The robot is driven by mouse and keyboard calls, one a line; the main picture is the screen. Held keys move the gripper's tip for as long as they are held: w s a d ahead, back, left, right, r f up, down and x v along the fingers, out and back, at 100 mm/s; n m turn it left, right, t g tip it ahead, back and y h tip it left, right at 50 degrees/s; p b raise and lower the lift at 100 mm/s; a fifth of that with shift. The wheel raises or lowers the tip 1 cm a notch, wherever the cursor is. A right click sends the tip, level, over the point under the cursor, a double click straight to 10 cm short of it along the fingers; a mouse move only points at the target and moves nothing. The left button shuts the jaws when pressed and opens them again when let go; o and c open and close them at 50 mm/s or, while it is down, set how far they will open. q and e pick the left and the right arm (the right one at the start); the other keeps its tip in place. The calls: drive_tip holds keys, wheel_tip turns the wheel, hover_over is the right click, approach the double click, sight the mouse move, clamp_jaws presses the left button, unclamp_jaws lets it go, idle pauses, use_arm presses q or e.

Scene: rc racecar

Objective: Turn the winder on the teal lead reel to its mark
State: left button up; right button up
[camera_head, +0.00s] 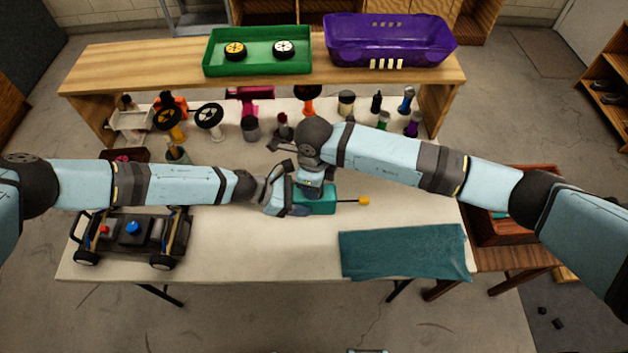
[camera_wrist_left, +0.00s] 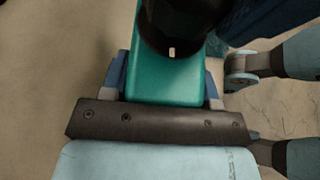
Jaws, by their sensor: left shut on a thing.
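The teal lead reel (camera_head: 318,200) lies on the white tabletop near the middle, with a yellow-tipped rod (camera_head: 362,201) sticking out to its right. My left gripper (camera_head: 285,196) is shut on its teal body from the left. The left wrist view shows the teal body (camera_wrist_left: 165,82) between the fingers. A dark round part with a small pale mark (camera_wrist_left: 172,51) sits on top there; I cannot tell whether it is the winder. My right arm reaches over the reel from the right, its wrist (camera_head: 312,170) just above it. Its fingertips are hidden in the head view.
A teal cloth (camera_head: 405,252) lies at front right, a toy car chassis (camera_head: 132,236) at front left. Several small bottles and tools stand behind the arms. A raised shelf (camera_head: 185,73) holds a green tray (camera_head: 258,68) and a purple bin (camera_head: 390,52). The front middle is clear.

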drive_tip(key=shift+m, duration=0.3)
drive_tip(key=shift+m, duration=2.7)
drive_tip(key=o, duration=0.9)
drive_tip(key=shift+o, duration=0.2)
wheel_tip(320, 180, up, 12)
